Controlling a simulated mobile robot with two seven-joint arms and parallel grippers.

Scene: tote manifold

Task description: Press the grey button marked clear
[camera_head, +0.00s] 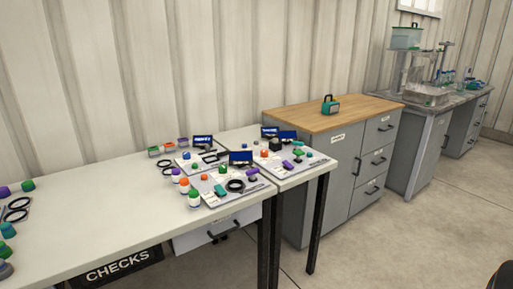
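A white bench (110,222) carries several flat panels with small blue screens. A front panel (217,196) holds a screen (240,158) and a black ring. A second panel (300,163) at the right end holds a screen (288,136), a black block and coloured knobs. A further screen (202,141) stands behind. A dark grey knob (5,270) is cut off at the lower left edge. The markings are too small to read, so I cannot tell which part is the grey button marked clear. Neither of my grippers is in view.
A grey cabinet (325,170) with a wooden top and a teal device (330,105) stands right of the bench. A grey lab bench (417,150) with glassware stands beyond. A black CHECKS sign (115,268) hangs at the bench front. The floor (400,240) at right is mostly open.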

